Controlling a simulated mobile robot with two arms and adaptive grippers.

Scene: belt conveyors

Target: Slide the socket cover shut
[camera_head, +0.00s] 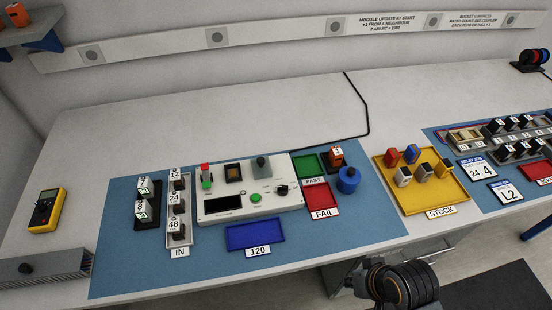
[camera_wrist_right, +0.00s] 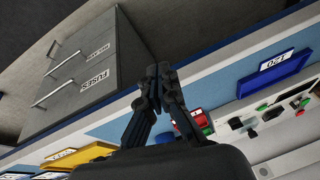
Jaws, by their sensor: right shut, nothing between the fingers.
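The white test panel (camera_head: 220,212) stands on the blue mat. A dark square opening with a brownish inside, apparently the socket (camera_head: 235,173), is at its upper middle. Right of it is a grey block with a dark knob (camera_head: 261,163); I cannot tell surely whether this is the cover. My right gripper (camera_head: 371,264) is low at the table's front edge, right of and well apart from the panel. In the right wrist view its fingers (camera_wrist_right: 160,72) are together and empty; part of the panel (camera_wrist_right: 268,130) shows at the right. My left gripper is not in view.
A blue tray (camera_head: 229,247) marked 120 lies before the panel. The table behind is mostly clear.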

